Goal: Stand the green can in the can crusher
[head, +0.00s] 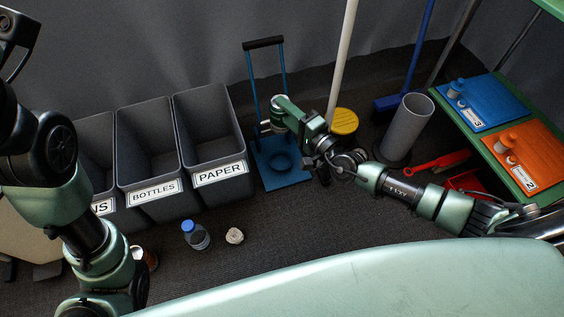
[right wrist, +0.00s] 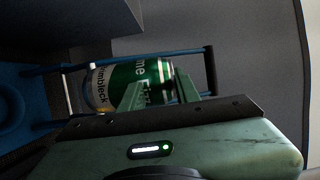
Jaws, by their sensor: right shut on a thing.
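The can crusher (head: 283,183) is a blue frame on the floor, with a round cup low down and a black-topped lever handle standing up behind. My right gripper (head: 274,120) is in front of the upright frame, above the cup. In the right wrist view the green can (right wrist: 135,82), with white lettering, lies between the fingers of my right gripper (right wrist: 160,90), which is shut on it. The can looks sideways in that view, with blue crusher rods behind it. In the head view the can is hard to tell from the green gripper. My left gripper is not in view.
Grey bins stand left of the crusher, labelled BOTTLES (head: 150,150) and PAPER (head: 210,130), with another partly hidden. A blue-capped bottle (head: 196,236) and crumpled paper (head: 235,236) lie on the floor. A grey cylinder (head: 407,128) and red dustpan (head: 468,182) are to the right.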

